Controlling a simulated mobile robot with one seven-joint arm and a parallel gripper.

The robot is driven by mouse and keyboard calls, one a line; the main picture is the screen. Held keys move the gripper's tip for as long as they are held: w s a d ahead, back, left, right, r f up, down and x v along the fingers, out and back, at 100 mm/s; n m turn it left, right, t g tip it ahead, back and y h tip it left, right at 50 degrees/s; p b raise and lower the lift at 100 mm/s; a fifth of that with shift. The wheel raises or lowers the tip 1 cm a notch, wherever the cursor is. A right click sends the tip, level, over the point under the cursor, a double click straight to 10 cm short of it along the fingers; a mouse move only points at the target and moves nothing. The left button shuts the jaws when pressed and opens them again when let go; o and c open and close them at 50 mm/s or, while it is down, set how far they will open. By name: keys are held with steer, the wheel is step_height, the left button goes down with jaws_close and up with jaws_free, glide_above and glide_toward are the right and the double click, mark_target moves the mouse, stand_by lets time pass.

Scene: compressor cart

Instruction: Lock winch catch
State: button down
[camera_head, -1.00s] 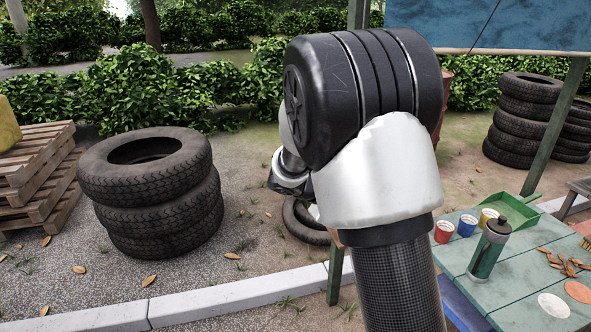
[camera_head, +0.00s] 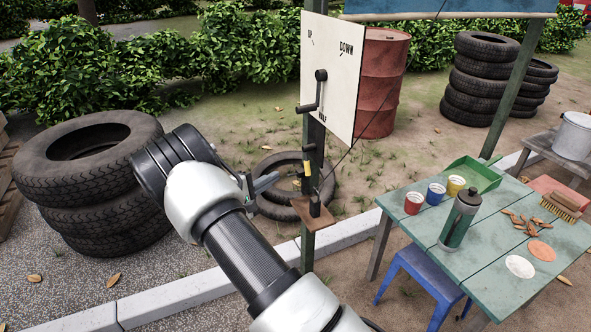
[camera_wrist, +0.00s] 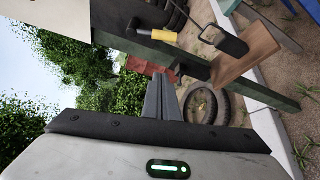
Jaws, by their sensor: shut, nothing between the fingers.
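A dark post (camera_head: 309,190) carries a white board (camera_head: 340,70) marked UP and DOWN, with a third word partly hidden at its lower edge. A black lever (camera_head: 316,92) is mounted across the board's front. Below it are dark metal parts with a yellow grip (camera_head: 307,168), which also shows in the wrist view (camera_wrist: 163,36), and a small brown wooden plate (camera_head: 312,214). I cannot tell which part is the winch catch. My gripper (camera_head: 272,180) is shut and empty, left of the post and apart from it. Its fingers show in the wrist view (camera_wrist: 160,98).
Stacked tyres (camera_head: 85,190) stand left, close behind my arm. Loose tyres (camera_head: 285,165) lie behind the post. A green table (camera_head: 500,290) with cups and a flask (camera_head: 460,220) is right, with a blue stool (camera_head: 420,280) below. A kerb (camera_head: 180,298) crosses the ground. A red barrel (camera_head: 382,80) stands behind.

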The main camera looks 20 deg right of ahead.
mark_target(306, 165)
steer(key=w+d+b, duration=0.1)
steer(key=d+b, duration=0.1)
steer(key=d, duration=0.7)
steer(key=shift+w+d+f, duration=0.15)
steer(key=shift+w+d, duration=0.05)
steer(key=shift+w, duration=0.05)
steer(key=shift+s+n+p, duration=0.35)
steer(key=shift+n+p, duration=0.15)
steer(key=shift+p, duration=0.05)
stand_by(0.4)
steer(key=shift+s+d+r+n+g+y+p, duration=0.1)
steer(key=shift+s+r+n+g+y+p, duration=0.25)
steer(key=shift+s+r+n+g+p, duration=1.15)
steer(key=shift+s+a+r+n+g+y+p, duration=0.15)
steer(key=shift+r+n+g+y+p, duration=0.45)
steer(key=shift+p, duration=1.85)
steer(key=shift+s+d+r+n+g+y+p, duration=0.15)
steer(key=shift+s+r+n+g+p, duration=0.65)
steer(key=shift+n+g+p, duration=0.85)
steer(key=shift+r+m+t+p, duration=0.15)
steer(key=shift+m+t+p, duration=0.1)
steer(key=shift+t+p, duration=0.1)
